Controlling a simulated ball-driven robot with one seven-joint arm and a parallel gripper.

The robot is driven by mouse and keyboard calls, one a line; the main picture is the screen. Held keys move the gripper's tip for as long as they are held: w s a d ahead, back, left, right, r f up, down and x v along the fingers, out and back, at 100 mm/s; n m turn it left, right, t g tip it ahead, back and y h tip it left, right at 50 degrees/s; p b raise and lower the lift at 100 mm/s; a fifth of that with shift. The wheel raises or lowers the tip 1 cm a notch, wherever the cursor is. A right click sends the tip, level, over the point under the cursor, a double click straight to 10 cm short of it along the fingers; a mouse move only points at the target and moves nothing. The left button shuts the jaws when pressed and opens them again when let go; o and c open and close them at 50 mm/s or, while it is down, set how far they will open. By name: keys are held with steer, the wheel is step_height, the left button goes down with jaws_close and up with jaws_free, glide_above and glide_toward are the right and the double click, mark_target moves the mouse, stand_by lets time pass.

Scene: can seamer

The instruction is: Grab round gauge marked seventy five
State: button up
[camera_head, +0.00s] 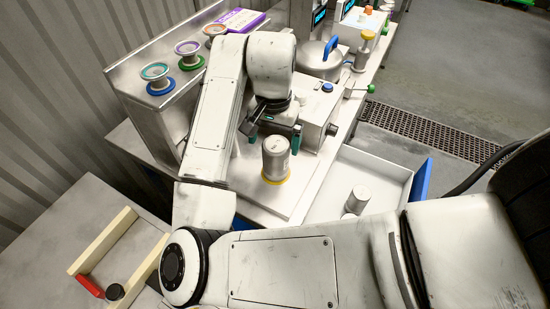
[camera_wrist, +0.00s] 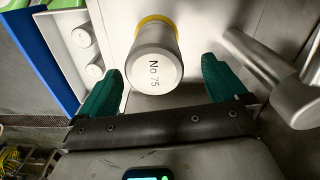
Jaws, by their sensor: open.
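The round gauge (camera_wrist: 157,62) is a grey metal cylinder with a yellow ring at its far end. Its end face, marked "No 75", faces my wrist camera. In the head view the gauge (camera_head: 276,157) stands upright on the metal bench top, its yellow ring at the bottom. My gripper (camera_wrist: 161,82) is open, with one green finger on each side of the gauge in the wrist view and clear space between. In the head view my gripper (camera_head: 274,138) is just behind the gauge, beside the machine; contact cannot be seen.
A white tray (camera_head: 387,168) with a blue end, holding small metal cylinders (camera_head: 356,200), is right of the gauge. The seamer body (camera_head: 312,112) with a green-knobbed lever is behind. Coloured spools (camera_head: 188,56) line the left shelf. A metal bar (camera_wrist: 255,52) lies right in the wrist view.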

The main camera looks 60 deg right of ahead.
steer(key=shift+s+f, duration=0.2)
steer(key=shift+f, duration=1.05)
steer(key=shift+s+f, duration=0.15)
steer(key=shift+f, duration=1.05)
steer(key=shift+a, duration=0.1)
steer(key=c, duration=1.3)
